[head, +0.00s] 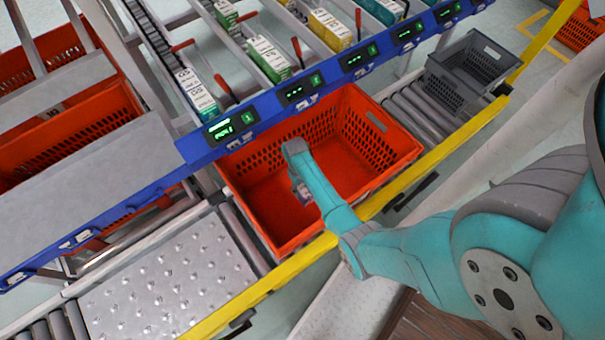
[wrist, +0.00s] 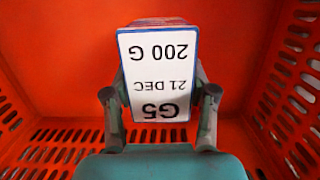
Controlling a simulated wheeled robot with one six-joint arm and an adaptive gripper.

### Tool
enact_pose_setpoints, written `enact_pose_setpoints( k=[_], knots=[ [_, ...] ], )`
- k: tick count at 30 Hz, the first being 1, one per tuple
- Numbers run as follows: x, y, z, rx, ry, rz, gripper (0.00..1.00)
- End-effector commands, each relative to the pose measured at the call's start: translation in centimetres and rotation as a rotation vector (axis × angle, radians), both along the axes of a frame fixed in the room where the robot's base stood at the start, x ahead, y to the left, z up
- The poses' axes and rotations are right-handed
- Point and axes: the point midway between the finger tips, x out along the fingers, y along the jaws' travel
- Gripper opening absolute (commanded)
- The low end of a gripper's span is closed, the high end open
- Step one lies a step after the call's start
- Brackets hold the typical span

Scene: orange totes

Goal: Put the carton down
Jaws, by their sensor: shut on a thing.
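The carton (wrist: 158,72) has a white printed face with "G5", "21 DEC" and "200 G", upside down in the wrist view, and blue edges. My gripper (wrist: 160,98) is shut on it, one finger on each side. In the head view my gripper (head: 302,192) is inside the opening of the orange tote (head: 390,160), and the carton is mostly hidden there by my arm. The wrist view shows the tote's red-orange walls around the carton. I cannot tell whether the carton touches the tote floor.
The tote stands on a roller conveyor, with a yellow rail (head: 420,180) along its near side. A grey crate (head: 468,72) stands farther right. A blue shelf beam with displays (head: 295,92) runs behind the tote, with several cartons in lanes above. A studded metal plate (head: 165,285) lies left.

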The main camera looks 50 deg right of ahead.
Motion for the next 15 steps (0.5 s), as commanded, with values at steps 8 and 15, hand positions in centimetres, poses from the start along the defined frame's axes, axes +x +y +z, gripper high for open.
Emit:
enact_pose_setpoints(
  k=[8, 15],
  knots=[
    [0.0, 0.0, -0.71, 0.0, 0.001, 0.0, 0.12],
    [0.0, 0.0, -1.05, 0.0, 0.0, 0.0, 0.59]
  ],
)
